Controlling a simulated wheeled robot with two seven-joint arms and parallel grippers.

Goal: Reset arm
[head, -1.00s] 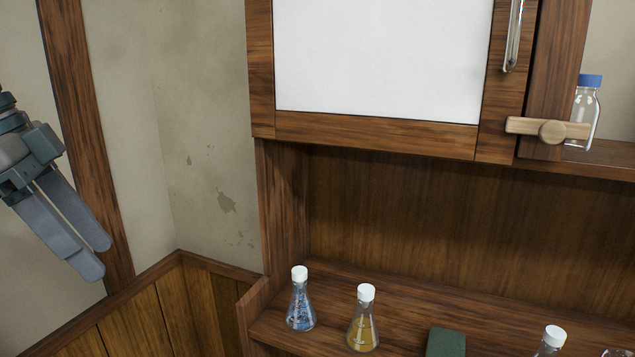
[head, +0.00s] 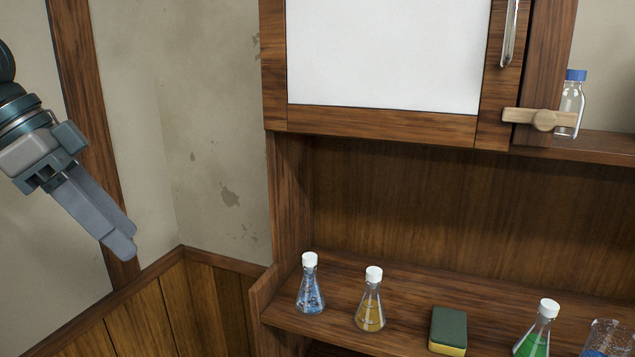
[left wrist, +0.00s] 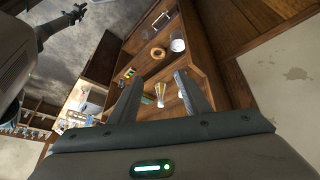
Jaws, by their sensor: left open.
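My left gripper (head: 122,236) hangs at the left of the head view, in front of the pale wall and empty. In the left wrist view its two fingers (left wrist: 157,97) stand apart with nothing held between them; flasks on the shelf show in the gap beyond. In the head view the fingers overlap each other. My right gripper is not in the head view; a dark arm part (left wrist: 52,27) shows at the upper left of the left wrist view, with its gripper too small to judge.
A wooden shelf (head: 290,318) holds a blue-filled flask (head: 310,290), a yellow-filled flask (head: 370,308), a green sponge (head: 448,328), a green-filled flask (head: 536,335) and a beaker (head: 606,340). A cabinet with a white panel (head: 385,50) is above. A blue-capped bottle (head: 571,103) stands right.

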